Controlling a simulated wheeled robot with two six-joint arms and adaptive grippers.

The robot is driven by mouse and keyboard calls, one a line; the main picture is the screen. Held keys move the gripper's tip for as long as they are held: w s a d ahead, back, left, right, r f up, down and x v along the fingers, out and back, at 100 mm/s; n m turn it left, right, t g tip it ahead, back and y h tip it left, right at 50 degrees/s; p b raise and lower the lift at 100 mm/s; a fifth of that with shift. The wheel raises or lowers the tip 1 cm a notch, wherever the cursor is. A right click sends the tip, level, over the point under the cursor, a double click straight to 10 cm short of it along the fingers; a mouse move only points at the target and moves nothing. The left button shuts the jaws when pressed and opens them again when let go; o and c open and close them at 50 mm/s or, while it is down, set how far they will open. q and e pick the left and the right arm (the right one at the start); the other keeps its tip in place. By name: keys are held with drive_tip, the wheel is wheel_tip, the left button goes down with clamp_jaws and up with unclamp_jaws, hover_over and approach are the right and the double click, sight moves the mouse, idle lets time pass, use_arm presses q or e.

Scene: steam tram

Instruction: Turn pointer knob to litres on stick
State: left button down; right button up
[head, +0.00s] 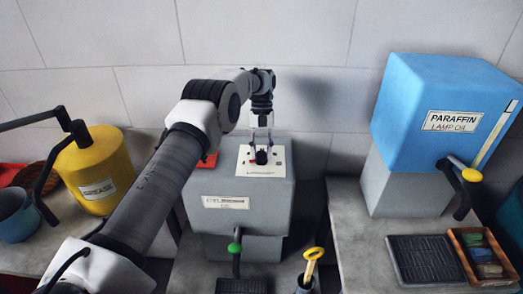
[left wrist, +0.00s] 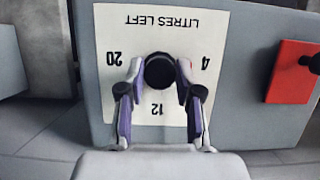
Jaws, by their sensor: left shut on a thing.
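The round black pointer knob (head: 261,157) sits on a white dial plate (head: 245,171) on top of a grey box tank. In the left wrist view the knob (left wrist: 160,71) is seen end-on, on the upside-down plate (left wrist: 140,36) reading LITRES LEFT, with 20, 12 and 4 around it. My left gripper (head: 262,150) comes down from above and is shut on the knob, one finger on each side, as the left wrist view (left wrist: 160,90) shows. I cannot tell which number the knob points at. My right gripper is not in view.
The grey tank (head: 270,205) has a green-handled tap (head: 235,247). A yellow-handled stick (head: 313,255) stands in a small cup before it. A blue paraffin tank (head: 400,105) with a white strip stands right. A yellow grease can (head: 95,165) and blue mug (head: 15,215) stand left.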

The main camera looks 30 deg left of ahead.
sight(261, 153)
use_arm(q)
drive_tip(key=shift+f, duration=0.1)
drive_tip(key=c, duration=0.8)
unclamp_jaws()
wheel_tip(261, 153, up, 10)
drive_tip(key=shift+r, duration=0.1)
